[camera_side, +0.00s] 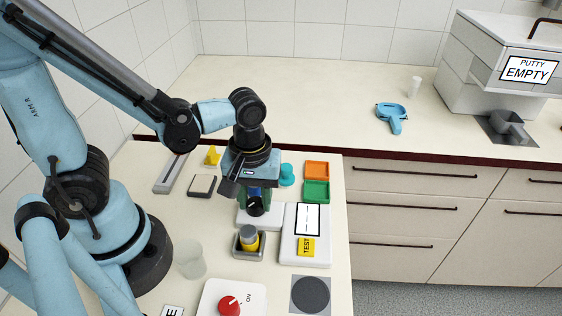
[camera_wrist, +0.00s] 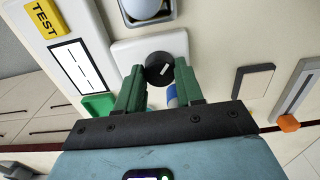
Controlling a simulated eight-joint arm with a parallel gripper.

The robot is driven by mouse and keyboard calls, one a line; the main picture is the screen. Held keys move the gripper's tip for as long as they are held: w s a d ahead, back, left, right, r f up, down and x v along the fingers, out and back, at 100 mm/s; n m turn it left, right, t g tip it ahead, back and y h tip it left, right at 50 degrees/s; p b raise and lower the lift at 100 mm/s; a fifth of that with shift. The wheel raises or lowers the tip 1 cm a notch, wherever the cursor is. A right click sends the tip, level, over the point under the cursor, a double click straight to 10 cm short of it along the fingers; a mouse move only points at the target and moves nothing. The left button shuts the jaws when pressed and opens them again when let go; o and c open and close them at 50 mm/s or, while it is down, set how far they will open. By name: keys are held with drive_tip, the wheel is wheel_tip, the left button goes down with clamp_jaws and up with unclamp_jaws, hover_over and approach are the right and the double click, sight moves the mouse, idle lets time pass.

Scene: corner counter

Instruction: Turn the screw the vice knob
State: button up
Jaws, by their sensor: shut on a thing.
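The black round knob (camera_side: 254,207) with a white pointer line sits on a white base block (camera_side: 273,216) in the side view. In the wrist view the knob (camera_wrist: 159,68) shows at top centre, its pointer line slanted, on the white block (camera_wrist: 122,48). My gripper (camera_wrist: 159,66) has one green finger on each side of the knob and is shut on it. In the side view my gripper (camera_side: 257,198) comes down from above, and its fingers partly hide the knob. A small blue part (camera_wrist: 171,94) shows between the fingers; I cannot tell what it is.
A clear beaker (camera_side: 190,259) and red dial (camera_side: 229,304) are nearer the camera.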

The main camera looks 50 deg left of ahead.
drive_tip(key=shift+c, duration=0.5)
drive_tip(key=shift+m, duration=0.4)
drive_tip(key=m, duration=0.3)
drive_tip(key=shift+m, duration=0.4)
drive_tip(key=m, duration=1)
drive_tip(key=shift+m, duration=0.4)
drive_tip(key=m, duration=0.4)
drive_tip(key=shift+m, duration=0.4)
